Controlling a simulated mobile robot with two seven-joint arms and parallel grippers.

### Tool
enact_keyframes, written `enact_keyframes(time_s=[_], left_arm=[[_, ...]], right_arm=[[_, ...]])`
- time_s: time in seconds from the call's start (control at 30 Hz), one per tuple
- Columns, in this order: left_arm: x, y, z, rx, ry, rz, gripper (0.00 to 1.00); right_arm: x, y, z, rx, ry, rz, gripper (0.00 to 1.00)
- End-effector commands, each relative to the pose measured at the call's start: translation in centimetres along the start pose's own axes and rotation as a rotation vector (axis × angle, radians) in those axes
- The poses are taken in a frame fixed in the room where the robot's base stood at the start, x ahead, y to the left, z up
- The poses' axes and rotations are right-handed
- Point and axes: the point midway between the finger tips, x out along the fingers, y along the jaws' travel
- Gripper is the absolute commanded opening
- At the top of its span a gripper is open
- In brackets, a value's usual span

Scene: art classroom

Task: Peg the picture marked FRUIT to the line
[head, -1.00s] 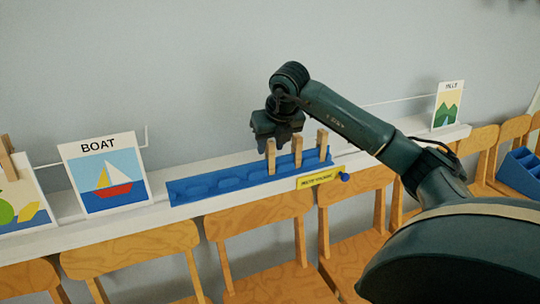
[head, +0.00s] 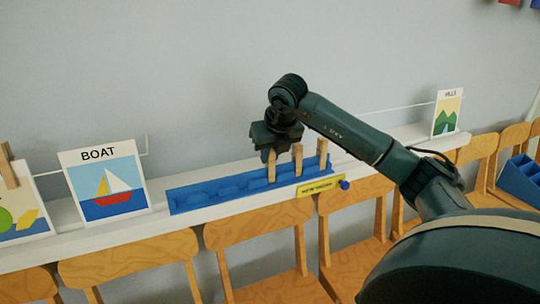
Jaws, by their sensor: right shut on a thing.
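My right gripper (head: 270,154) points down over the blue peg rack (head: 205,194) and is shut on the leftmost wooden peg (head: 271,172), which still stands in the rack. Two more wooden pegs, a middle peg (head: 297,160) and a right peg (head: 322,154), stand upright beside it. At the left edge a picture with a green and a yellow fruit (head: 25,218) is cut off by the frame, and its title is hidden. A wooden peg (head: 8,166) is at its top. My left gripper is out of view.
The BOAT picture (head: 104,190) leans on the white ledge (head: 160,216), and the HILLS picture (head: 447,114) stands far right. A yellow label (head: 320,187) is on the ledge front. Wooden chairs (head: 250,226) line the front; a blue bin (head: 520,178) is at right.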

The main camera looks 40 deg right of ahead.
Motion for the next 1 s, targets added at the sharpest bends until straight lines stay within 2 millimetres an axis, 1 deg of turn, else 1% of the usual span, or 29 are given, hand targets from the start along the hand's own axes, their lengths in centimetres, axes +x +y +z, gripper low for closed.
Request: enact_keyframes(time_s=[0.2, 1.0], left_arm=[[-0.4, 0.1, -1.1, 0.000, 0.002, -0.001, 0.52], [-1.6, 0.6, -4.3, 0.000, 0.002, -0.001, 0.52]], right_arm=[[-1.2, 0.0, 0.6, 0.000, 0.000, 0.000, 0.03], [-4.8, 0.0, 2.3, 0.001, 0.000, 0.000, 0.03]])
